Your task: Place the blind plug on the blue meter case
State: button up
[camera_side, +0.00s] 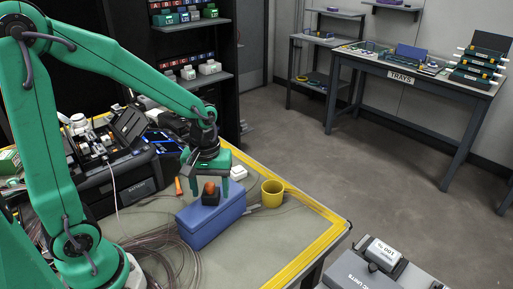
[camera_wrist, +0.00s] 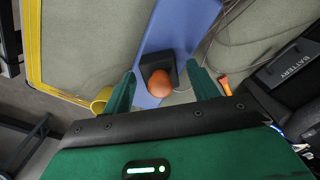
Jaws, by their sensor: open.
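The blind plug, which I take to be the black block with a rounded orange top (camera_side: 210,194), is on top of the blue meter case (camera_side: 212,224), towards its back. It appears upright and seems to rest on the lid. In the wrist view the orange top (camera_wrist: 160,83) and the blue case (camera_wrist: 180,28) show below my gripper. My gripper (camera_side: 208,188) is open, with its green fingers pointing down on either side of the plug. In the wrist view there are gaps between the plug and both fingers (camera_wrist: 161,76). The plug's underside is hidden.
A yellow cup (camera_side: 272,193) stands right of the case, with a small white block (camera_side: 238,172) behind. An orange-handled tool (camera_side: 179,186) lies to the left, near the black splicer (camera_side: 125,160). Loose clear fibre coils (camera_side: 165,250) lie front left. Yellow tape marks the table edge.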

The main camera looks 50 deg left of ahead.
notch_tip(320, 180, up, 12)
jog(key=shift+f, duration=0.2)
dwell(0.4)
dwell(0.5)
jog(key=m+t, duration=0.6)
jog(key=m, duration=0.3)
send_near(209, 184)
jog(key=v, duration=0.2)
jog(key=d+v, duration=0.1)
jog(key=v, duration=0.2)
jog(key=shift+s, duration=0.25)
